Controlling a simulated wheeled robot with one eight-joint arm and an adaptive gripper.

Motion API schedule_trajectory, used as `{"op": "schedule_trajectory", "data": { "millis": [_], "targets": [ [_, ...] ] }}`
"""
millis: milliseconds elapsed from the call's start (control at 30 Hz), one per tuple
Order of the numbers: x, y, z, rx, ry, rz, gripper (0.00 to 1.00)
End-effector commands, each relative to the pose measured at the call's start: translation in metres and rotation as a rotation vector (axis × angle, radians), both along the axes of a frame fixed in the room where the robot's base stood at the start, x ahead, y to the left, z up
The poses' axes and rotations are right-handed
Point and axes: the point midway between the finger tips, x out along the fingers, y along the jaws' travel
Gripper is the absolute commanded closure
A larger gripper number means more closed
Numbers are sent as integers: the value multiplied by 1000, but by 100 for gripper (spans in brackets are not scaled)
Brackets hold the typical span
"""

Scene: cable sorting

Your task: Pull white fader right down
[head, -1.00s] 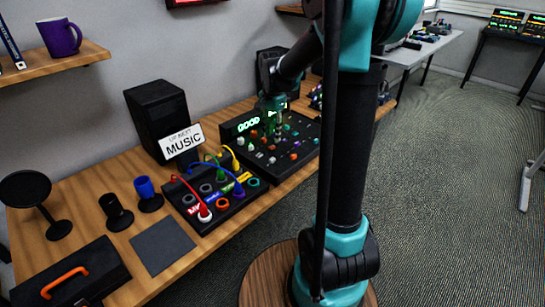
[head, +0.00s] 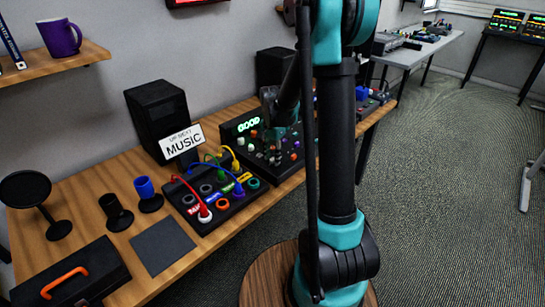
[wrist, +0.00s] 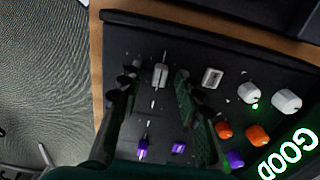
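The black mixer panel (head: 235,141) stands on the wooden table and also fills much of the wrist view (wrist: 245,60). In the wrist view, one white fader (wrist: 160,74) lies between the fingertips of my gripper (wrist: 157,80). A second white fader (wrist: 212,77) sits just right of the right finger. My gripper's fingers are apart, one on each side of the first fader, with gaps visible; contact cannot be told. In the head view my arm hides part of the panel.
White knobs (wrist: 287,101), orange knobs (wrist: 257,135) and a purple knob (wrist: 235,159) stand right of my fingers. The lit GOOD display (head: 248,125) is at the panel's back. A cable patch box (head: 213,190) stands to the left.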

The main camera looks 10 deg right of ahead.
Motion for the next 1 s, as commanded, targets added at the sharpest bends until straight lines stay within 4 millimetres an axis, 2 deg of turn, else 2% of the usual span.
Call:
{"op": "schedule_trajectory", "data": {
  "millis": [33,300,533,800,1000],
  "targets": [
    [0,0,0,0,0,0,68],
    [0,0,0,0,0,0,100],
    [-4,-3,0,0,0,-1,100],
    [-35,-26,0,0,0,-2,100],
    [-35,-26,0,0,0,0,100]
  ]
}}
